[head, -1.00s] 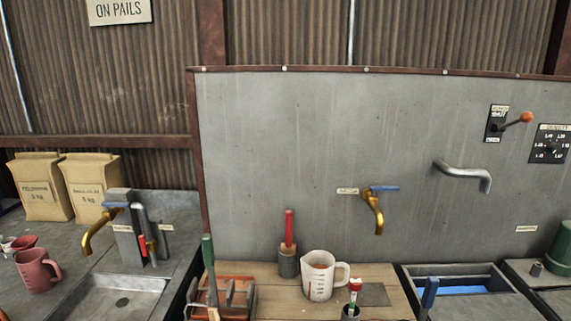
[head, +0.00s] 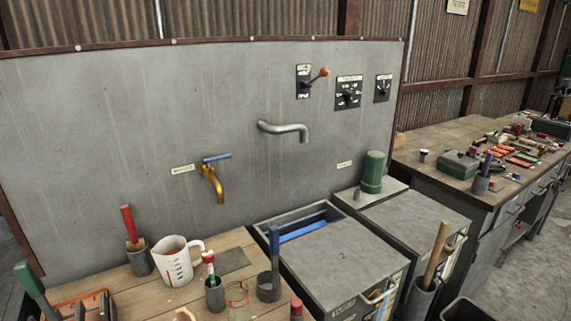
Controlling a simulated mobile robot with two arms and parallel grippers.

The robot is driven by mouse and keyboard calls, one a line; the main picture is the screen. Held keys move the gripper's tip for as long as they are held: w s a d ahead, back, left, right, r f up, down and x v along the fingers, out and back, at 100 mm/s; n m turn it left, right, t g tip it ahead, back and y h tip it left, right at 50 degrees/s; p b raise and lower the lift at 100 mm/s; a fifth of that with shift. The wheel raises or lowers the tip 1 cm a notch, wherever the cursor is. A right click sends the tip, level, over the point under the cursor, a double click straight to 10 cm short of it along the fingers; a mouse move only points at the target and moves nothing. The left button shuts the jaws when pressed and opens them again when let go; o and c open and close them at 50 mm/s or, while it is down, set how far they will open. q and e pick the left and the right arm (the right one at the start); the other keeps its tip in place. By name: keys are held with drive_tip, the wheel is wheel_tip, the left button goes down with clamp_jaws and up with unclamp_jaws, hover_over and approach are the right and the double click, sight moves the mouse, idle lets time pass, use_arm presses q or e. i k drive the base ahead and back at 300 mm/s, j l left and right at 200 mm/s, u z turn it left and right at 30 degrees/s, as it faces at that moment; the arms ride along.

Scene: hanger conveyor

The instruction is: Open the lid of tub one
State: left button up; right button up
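A grey tub with a lid (head: 345,258) marked with a small "2" stands right of the wooden bench. Its lid lies flat, and a slot at the back left shows blue inside. A handle (head: 378,294) is at its front. A second grey box with a flat top (head: 418,222) stands to its right, with a handle at its front and a green canister (head: 373,172) at its back. I cannot read any "1" on it, so I cannot tell which is tub one. Neither of my grippers is in view.
A wooden bench (head: 222,290) at the left holds a white jug (head: 173,262) and several tool holders. A silver spout (head: 285,128) and a brass tap (head: 210,182) stick out from the grey panel. A cluttered workbench (head: 440,150) stands at the right. Bare floor (head: 520,270) shows at lower right.

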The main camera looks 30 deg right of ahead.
sight(414, 219)
drive_tip(key=z, duration=0.4)
drive_tip(key=l+z, duration=0.1)
drive_tip(key=z, duration=0.75)
drive_tip(key=l+z, duration=0.1)
drive_tip(key=z, duration=0.3)
drive_tip(key=l+z, duration=0.1)
drive_tip(key=z, duration=0.3)
